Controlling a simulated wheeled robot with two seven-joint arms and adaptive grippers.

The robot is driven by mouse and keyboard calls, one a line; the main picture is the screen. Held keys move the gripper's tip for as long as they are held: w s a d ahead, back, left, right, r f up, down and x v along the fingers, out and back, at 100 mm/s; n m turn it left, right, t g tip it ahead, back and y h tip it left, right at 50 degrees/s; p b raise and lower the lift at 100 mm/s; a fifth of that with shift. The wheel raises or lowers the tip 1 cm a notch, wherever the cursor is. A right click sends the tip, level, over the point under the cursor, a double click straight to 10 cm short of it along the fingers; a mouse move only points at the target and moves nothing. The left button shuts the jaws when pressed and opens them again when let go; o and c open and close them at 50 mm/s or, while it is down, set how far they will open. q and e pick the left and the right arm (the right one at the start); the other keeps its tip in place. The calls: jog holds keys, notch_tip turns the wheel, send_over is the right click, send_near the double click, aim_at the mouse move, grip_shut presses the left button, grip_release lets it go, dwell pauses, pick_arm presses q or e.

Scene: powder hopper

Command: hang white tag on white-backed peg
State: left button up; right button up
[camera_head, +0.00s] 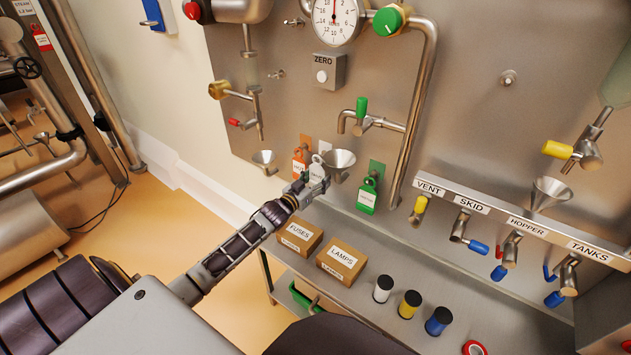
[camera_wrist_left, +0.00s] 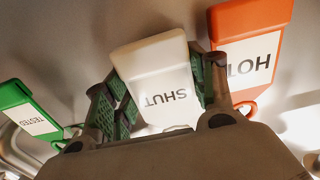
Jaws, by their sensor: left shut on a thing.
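The white tag (camera_head: 317,171), lettered SHUT, is in my left gripper (camera_head: 313,189), in front of the steel panel. In the left wrist view the tag (camera_wrist_left: 155,75) sits between the green-padded fingers of the gripper (camera_wrist_left: 158,103), which are shut on it. My right gripper is not in view.
The orange HOT tag (camera_head: 298,164) hangs close on the left, and a green tag (camera_head: 367,195) hangs to the right. The FUSES box (camera_head: 299,236) and LAMPS box (camera_head: 341,263) stand on the shelf below.

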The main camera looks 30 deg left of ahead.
pick_arm(q)
jog(key=shift+w+f, duration=0.25)
jog(key=shift+w, duration=0.05)
dwell(0.6)
jog(key=o, duration=1.1)
jog(key=shift+c, duration=0.2)
jog(key=shift+s, duration=0.1)
jog(key=s, duration=1.1)
jog(key=shift+s+a, duration=0.35)
jog(key=shift+a, duration=0.05)
jog(key=shift+s+f, duration=0.1)
dwell(0.3)
